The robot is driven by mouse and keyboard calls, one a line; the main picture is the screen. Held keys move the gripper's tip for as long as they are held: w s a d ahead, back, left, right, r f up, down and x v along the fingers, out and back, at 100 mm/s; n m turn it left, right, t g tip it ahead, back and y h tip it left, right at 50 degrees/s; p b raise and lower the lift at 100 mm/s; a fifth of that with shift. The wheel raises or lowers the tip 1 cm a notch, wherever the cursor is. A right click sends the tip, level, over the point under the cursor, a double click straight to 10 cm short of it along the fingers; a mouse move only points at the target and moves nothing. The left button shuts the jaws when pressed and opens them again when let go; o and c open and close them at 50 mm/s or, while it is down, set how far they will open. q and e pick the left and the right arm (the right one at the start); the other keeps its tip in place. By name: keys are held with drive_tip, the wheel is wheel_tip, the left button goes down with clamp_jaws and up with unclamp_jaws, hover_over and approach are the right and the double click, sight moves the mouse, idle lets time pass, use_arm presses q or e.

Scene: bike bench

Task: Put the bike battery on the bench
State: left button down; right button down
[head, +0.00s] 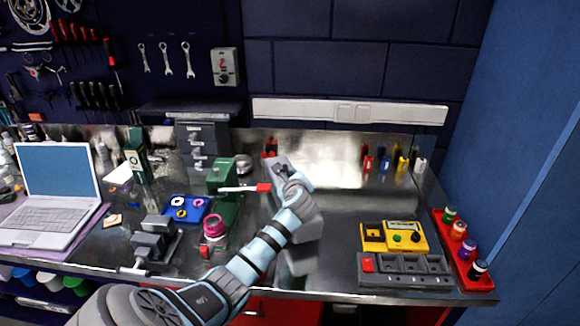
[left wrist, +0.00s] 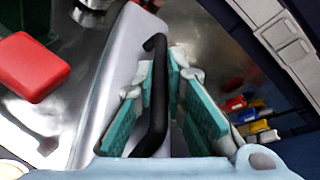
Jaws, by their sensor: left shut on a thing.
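The bike battery (head: 312,228) is a long grey block over the middle of the metal bench (head: 335,262) in the head view. Its grey body (left wrist: 122,60) and black handle (left wrist: 157,110) show in the left wrist view. My left gripper (head: 297,186) is at the battery's upper part. In the left wrist view its teal-padded fingers (left wrist: 172,85) are shut on the black handle. My arm covers part of the battery. I cannot tell whether its underside touches the bench. My right gripper is not in view.
A green vise-like tool (head: 222,182) with a red-tipped bar stands close left of the battery. A yellow box (head: 393,237), a grey tray (head: 405,272) and a red bottle rack (head: 463,252) are at right. A laptop (head: 55,185) is far left. Bare bench lies right of the battery.

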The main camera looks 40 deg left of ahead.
use_arm(q)
drive_tip(key=shift+s+f+b, duration=0.25)
drive_tip(key=shift+f, duration=0.35)
drive_tip(key=shift+s+f+b, duration=0.2)
drive_tip(key=shift+f, duration=0.4)
drive_tip(key=shift+s+f, duration=0.1)
drive_tip(key=shift+f, duration=0.25)
drive_tip(key=c, duration=1.9)
unclamp_jaws()
drive_tip(key=shift+d+f, duration=0.1)
drive_tip(key=shift+f, duration=0.15)
drive_tip(key=shift+o, duration=1.2)
drive_tip(key=shift+d, duration=0.1)
drive_tip(key=shift+r, duration=0.15)
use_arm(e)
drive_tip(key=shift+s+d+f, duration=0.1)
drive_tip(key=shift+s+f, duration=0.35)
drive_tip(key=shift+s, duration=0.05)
use_arm(q)
drive_tip(key=shift+s+d, duration=0.1)
